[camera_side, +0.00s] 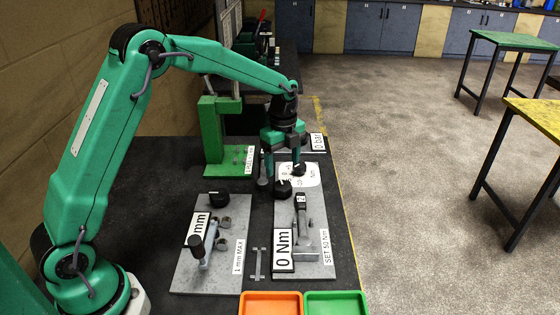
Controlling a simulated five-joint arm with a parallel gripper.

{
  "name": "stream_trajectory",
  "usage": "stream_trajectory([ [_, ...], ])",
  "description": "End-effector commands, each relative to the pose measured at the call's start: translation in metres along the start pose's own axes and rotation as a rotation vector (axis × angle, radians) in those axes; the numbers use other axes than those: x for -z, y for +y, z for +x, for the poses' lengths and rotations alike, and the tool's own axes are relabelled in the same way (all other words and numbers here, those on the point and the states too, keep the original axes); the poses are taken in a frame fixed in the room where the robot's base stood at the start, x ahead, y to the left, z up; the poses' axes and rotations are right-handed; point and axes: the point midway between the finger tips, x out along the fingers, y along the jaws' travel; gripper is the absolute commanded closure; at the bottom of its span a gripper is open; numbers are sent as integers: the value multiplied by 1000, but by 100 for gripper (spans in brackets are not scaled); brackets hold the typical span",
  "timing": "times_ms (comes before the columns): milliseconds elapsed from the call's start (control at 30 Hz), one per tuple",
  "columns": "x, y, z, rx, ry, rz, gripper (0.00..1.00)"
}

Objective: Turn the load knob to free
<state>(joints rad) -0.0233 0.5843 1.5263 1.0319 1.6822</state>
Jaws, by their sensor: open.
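My gripper (281,170) points down, open, over the far part of the right-hand grey plate (318,235). A black knob (283,188) stands there just in front of the fingers, at the left edge of a white dial label. A second dark knob-like part (299,169) sits on the label near my right fingertip. I cannot tell which one is the load knob, nor whether a finger touches either. The print on the dial label (312,180) is too small to read, so the knob's setting is unclear.
The right plate carries a "0 Nm" sign (283,250) and a metal lever tool. The left grey plate (225,265) has a black knob (217,198) and a lever. A green press (212,135) stands behind. Orange (271,304) and green (336,304) trays lie in front.

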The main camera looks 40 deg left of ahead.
Motion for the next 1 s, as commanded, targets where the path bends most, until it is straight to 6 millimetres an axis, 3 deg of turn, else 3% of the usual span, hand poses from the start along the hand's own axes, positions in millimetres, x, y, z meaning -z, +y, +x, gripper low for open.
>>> stream_trajectory([
  [600,0,0,-6,2,0,-391,29],
  [1000,0,0,-6,2,0,-505,29],
])
